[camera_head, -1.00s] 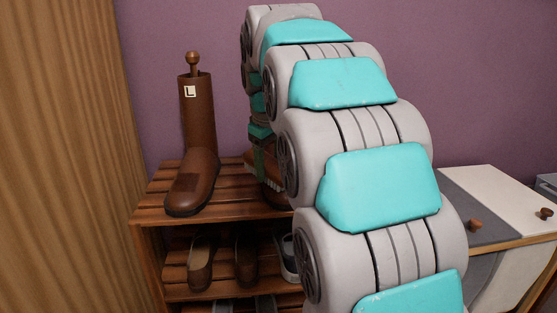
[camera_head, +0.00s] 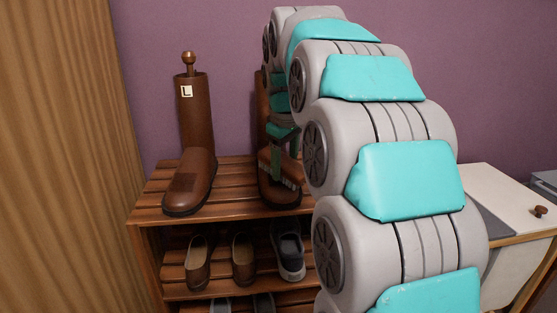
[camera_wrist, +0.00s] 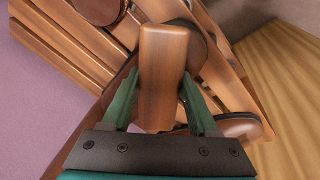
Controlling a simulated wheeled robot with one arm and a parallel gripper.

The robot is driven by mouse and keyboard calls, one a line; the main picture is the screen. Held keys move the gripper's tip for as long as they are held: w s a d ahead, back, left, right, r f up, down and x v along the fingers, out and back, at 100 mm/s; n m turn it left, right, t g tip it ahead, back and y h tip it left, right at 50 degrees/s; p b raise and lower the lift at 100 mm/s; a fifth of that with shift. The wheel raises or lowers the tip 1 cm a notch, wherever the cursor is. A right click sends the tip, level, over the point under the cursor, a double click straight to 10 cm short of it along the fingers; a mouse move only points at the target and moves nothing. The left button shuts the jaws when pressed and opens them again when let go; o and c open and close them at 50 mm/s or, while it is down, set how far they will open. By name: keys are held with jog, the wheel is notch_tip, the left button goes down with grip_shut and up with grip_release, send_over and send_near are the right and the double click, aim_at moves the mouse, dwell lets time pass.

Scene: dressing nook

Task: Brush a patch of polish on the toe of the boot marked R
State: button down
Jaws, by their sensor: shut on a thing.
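My gripper (camera_head: 277,160) is shut on a wooden brush (camera_head: 291,172) with pale bristles, at the second boot's toe. I cannot tell whether the bristles touch it. In the wrist view the brush's wooden back (camera_wrist: 163,75) sits between the green fingers.
The slatted shoe rack (camera_head: 236,176) holds several shoes on its lower shelf, including a grey one (camera_head: 290,256). A wooden panel (camera_head: 60,150) stands at left, a purple wall behind.

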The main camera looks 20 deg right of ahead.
jog(key=shift+s+d, duration=0.25)
jog(key=shift+d, duration=0.35)
jog(key=shift+s+d, duration=0.25)
jog(key=shift+d, duration=0.35)
jog(key=shift+s+a, duration=0.1)
jog(key=shift+a, duration=0.05)
jog(key=shift+w+a+f+p, duration=0.15)
jog(key=shift+w+a, duration=0.15)
jog(key=shift+a, duration=0.75)
jog(key=shift+w+a+p, duration=0.1)
jog(key=shift+w+a, duration=0.25)
jog(key=shift+a, duration=0.75)
jog(key=shift+w+a+f+p, duration=0.15)
jog(key=shift+w+a, duration=0.15)
jog(key=shift+a, duration=0.75)
jog(key=shift+r, duration=0.1)
jog(key=shift+d, duration=0.15)
jog(key=shift+s+d+r+p, duration=0.1)
jog(key=shift+s+d, duration=0.2)
jog(key=shift+d, duration=0.75)
jog(key=shift+s+d+r+p, duration=0.15)
jog(key=shift+s+d, duration=0.2)
jog(key=shift+d, duration=0.7)
jog(key=shift+s+d+f+p, duration=0.1)
jog(key=shift+s+d, duration=0.2)
jog(key=shift+d, duration=0.75)
jog(key=shift+r, duration=0.2)
